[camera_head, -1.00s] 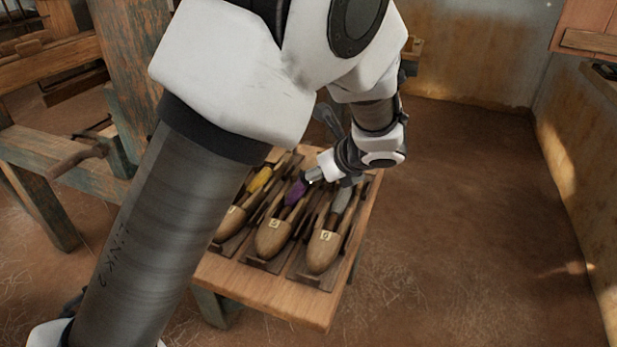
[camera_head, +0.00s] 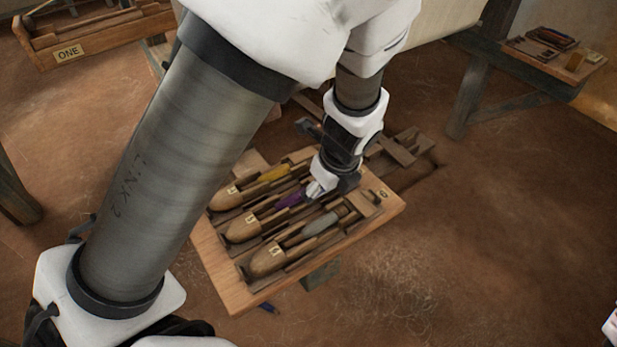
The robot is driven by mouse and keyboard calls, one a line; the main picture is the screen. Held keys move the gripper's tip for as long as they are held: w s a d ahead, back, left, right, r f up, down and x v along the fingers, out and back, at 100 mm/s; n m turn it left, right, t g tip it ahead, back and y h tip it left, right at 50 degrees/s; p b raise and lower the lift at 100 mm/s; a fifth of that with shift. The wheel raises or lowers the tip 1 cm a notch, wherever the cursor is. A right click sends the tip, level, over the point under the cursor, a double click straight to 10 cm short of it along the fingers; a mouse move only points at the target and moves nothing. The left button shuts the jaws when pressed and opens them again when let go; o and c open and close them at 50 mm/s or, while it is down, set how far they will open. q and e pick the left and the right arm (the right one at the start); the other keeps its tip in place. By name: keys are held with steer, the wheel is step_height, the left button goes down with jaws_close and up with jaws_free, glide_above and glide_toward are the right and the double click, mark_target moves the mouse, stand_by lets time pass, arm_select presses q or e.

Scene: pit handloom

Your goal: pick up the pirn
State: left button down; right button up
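Three wooden shuttles lie side by side in a holder on a small wooden table (camera_head: 238,293). One carries a yellow pirn (camera_head: 273,174), the middle one a purple pirn (camera_head: 291,198), and the nearest one a grey pirn (camera_head: 320,224). My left gripper (camera_head: 316,190) points down at the right end of the purple pirn, very close to it or touching it. Its fingers are small and partly hidden by the wrist, so whether they are shut on the pirn cannot be told. The purple pirn still lies within its shuttle.
A wooden box labelled ONE (camera_head: 68,54) stands at the upper left. A side table (camera_head: 535,68) with small items stands at the upper right. A small blue object (camera_head: 268,307) lies on the floor. The floor at the right is clear.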

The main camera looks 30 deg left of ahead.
arm_select(q)
steer(key=b, duration=0.3)
glide_above(315, 220)
steer(key=s, duration=0.1)
steer(key=f, duration=0.4)
steer(key=shift+d+f, duration=0.2)
steer(key=shift+d, duration=0.1)
steer(key=b+x, duration=0.1)
steer(key=x, duration=0.1)
steer(key=b+x, duration=0.3)
steer(key=shift+w+d+f, duration=0.25)
steer(key=shift+w+f, duration=0.1)
steer(key=shift+f, duration=0.05)
steer(key=a+b, duration=0.1)
steer(key=w+a+b, duration=0.1)
steer(key=a, duration=0.1)
steer(key=shift+a, duration=0.25)
steer(key=shift+a+r, duration=0.1)
steer(key=shift+a, duration=0.2)
steer(key=shift+r, duration=0.15)
